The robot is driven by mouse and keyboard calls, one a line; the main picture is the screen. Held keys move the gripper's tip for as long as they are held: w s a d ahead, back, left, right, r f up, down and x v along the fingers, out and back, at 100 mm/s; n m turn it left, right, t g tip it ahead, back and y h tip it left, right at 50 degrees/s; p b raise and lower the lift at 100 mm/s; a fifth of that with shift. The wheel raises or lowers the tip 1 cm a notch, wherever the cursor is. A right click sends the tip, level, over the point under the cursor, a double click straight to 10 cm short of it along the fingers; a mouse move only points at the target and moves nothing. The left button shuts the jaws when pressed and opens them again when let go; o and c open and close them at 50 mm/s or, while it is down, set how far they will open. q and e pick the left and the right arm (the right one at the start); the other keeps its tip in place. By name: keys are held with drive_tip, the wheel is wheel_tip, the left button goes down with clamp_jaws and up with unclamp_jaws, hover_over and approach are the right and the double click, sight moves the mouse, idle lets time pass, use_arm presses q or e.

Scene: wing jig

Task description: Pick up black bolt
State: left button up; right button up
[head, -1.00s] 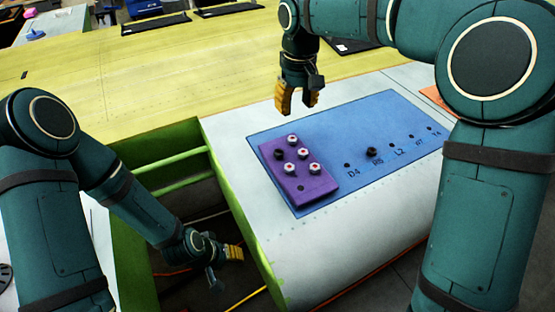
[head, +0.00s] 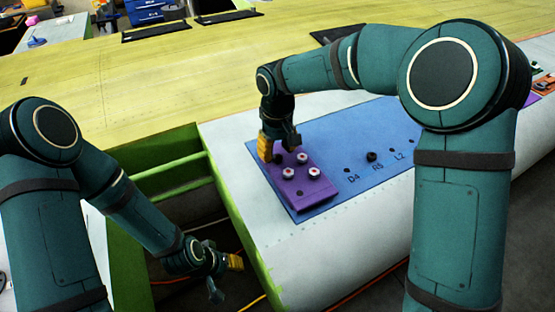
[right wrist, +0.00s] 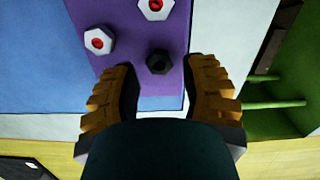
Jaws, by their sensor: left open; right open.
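A black bolt (head: 279,158) stands at the far left corner of the purple block (head: 316,189); in the right wrist view this black bolt (right wrist: 159,62) lies just ahead of the space between the fingertips. My right gripper (head: 278,149) is open and empty above that corner, its yellow fingers spread to either side; the right gripper (right wrist: 162,88) fills the lower wrist view. Another black bolt (head: 371,157) stands on the blue plate (head: 330,150) by the R5 label. My left gripper (head: 226,276) is open, low beside the green frame, away from the block.
Several white bolts with red centres, such as one white bolt (head: 314,172), stand on the block close to the black bolt. The pale wing surface (head: 320,265) in front is clear. A green frame (head: 180,160) borders an opening at left.

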sight(277, 157)
drive_tip(key=shift+f, duration=1.4)
drive_tip(key=shift+c, duration=0.4)
clamp_jaws()
drive_tip(key=shift+r, duration=0.1)
wheel_tip(277, 157, up, 10)
